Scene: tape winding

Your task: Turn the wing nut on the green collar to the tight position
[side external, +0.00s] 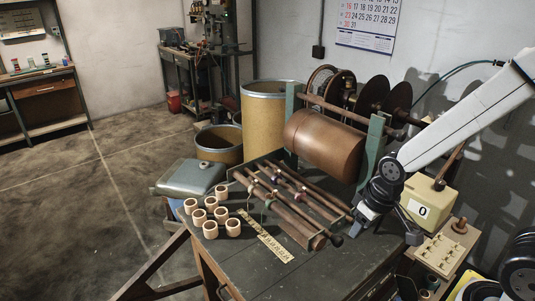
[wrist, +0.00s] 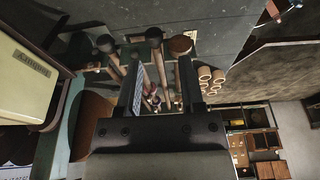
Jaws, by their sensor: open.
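Several brown rods (side external: 297,201) with dark end knobs lie side by side on the bench, with small collars on them. Small coloured bits show at the rods, but I cannot tell which one is the green collar or make out its wing nut. My gripper (side external: 357,222) is at the right end of the rods, close to the dark knobs. In the wrist view its two fingers (wrist: 158,88) are apart, and rods and small collars show between and beyond them. Nothing is visibly held.
Several pale rings (side external: 211,211) and a yellow ruler strip (side external: 265,238) lie on the bench (side external: 235,264). A large copper-brown drum (side external: 325,142) on green posts stands behind the rods. The front of the bench is clear.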

